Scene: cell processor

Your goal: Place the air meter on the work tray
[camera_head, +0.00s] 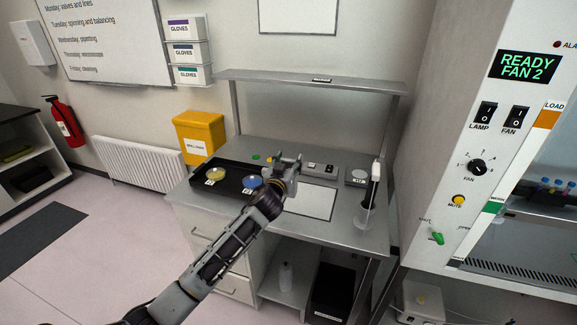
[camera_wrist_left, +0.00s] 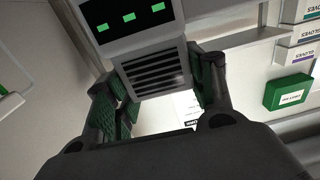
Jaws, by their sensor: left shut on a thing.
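My left gripper (camera_head: 290,165) is above the steel bench, near the right end of a dark tray (camera_head: 204,188). In the left wrist view my left gripper (camera_wrist_left: 155,85) is shut on the air meter (camera_wrist_left: 153,71), a pale box with a vent grille and a dark display showing green dashes. The green pads press on its two sides. In the head view the meter cannot be made out clearly at the gripper. The dark tray holds a yellow dish (camera_head: 216,174) and a blue dish (camera_head: 252,182). My right gripper is not in view.
A pale flat panel (camera_head: 312,203) lies bare on the bench, right of my gripper. A white switch box (camera_head: 318,168), a small scale (camera_head: 357,178) and a clear vessel with a pipette (camera_head: 366,214) stand behind and to the right. A shelf (camera_head: 310,83) spans above the bench.

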